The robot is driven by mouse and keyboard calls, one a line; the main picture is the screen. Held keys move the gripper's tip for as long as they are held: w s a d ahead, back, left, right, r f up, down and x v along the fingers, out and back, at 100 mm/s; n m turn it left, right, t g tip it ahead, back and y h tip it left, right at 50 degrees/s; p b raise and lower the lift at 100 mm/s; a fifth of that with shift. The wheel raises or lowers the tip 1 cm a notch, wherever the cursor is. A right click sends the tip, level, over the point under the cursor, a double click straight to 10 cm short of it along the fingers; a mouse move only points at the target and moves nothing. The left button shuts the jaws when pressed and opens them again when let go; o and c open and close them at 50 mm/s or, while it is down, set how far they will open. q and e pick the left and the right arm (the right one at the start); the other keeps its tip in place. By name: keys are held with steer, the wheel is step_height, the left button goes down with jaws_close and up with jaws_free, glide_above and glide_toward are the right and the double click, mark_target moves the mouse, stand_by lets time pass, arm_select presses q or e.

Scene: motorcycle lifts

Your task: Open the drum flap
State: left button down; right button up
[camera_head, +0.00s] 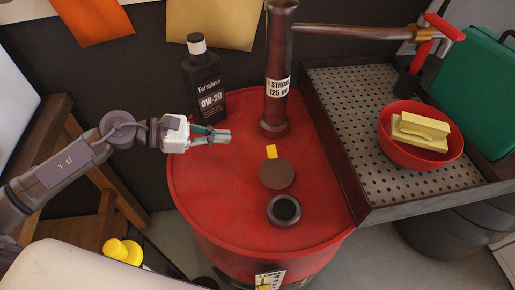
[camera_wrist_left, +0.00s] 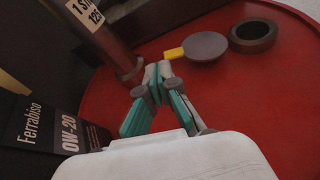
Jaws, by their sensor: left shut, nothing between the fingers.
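The red drum (camera_head: 215,210) stands in the middle of the head view. On its top is the drum flap (camera_head: 277,174), a round brown disc with a yellow tab (camera_head: 271,152) on its far side. A dark round ring with an open hole (camera_head: 284,210) sits just in front of the disc, and the hole is uncovered. My left gripper (camera_head: 226,136) is over the drum's left part, left of the tab, shut and empty. In the left wrist view the flap (camera_wrist_left: 200,47) and ring (camera_wrist_left: 253,36) lie beyond the gripper's tips (camera_wrist_left: 157,72), apart from them. My right gripper is not in view.
A black oil bottle (camera_head: 206,85) stands at the drum's back left, close to my left gripper. A brown pump column (camera_head: 278,75) rises at the back. A perforated tray (camera_head: 350,135) with a red bowl (camera_head: 410,158) adjoins the right. The drum's front left top is clear.

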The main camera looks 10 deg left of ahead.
mark_target(260, 159)
arm_select(q)
step_height(260, 159, down, 4)
steer(key=b, duration=0.3)
steer(key=shift+s+d+r, duration=0.1)
steer(key=shift+s+r, duration=0.05)
steer(key=shift+f+b, duration=0.7)
steer(key=shift+f, duration=0.05)
steer(key=shift+w, duration=0.2)
steer(key=shift+w+d, duration=0.1)
steer(key=shift+d, duration=0.1)
steer(key=p+x, duration=0.3)
steer(key=x, duration=0.5)
steer(key=shift+d, duration=0.1)
steer(key=shift+w+d+f, duration=0.3)
steer(key=shift+d, duration=0.2)
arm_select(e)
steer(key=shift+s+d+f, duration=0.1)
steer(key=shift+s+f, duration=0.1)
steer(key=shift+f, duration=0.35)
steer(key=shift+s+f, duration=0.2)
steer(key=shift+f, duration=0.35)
arm_select(q)
steer(key=shift+r, duration=0.1)
